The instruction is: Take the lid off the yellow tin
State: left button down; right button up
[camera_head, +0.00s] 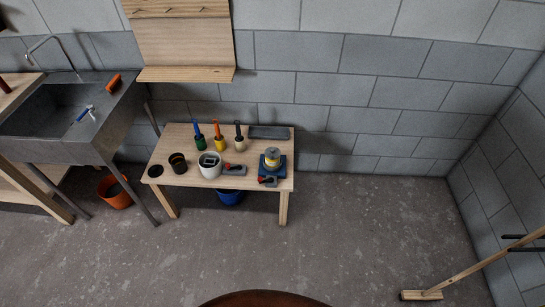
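A small tin with a yellow band (272,157) stands upright on a blue block-like object at the right part of the low wooden table (225,180). Its top looks pale grey; it is too small to tell the lid's edge clearly. Neither of my grippers shows in this view.
On the table are a white pot (209,166), a dark tin (178,163), a flat dark disc (155,171), several upright brushes and a grey tray (269,132). A sink (50,110) stands left. An orange bucket (115,193) is on the floor.

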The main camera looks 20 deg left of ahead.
aim_at(271, 152)
jog(key=k, duration=0.55)
jog(key=u, duration=0.7)
jog(key=i, duration=1.4)
jog(key=z, duration=0.35)
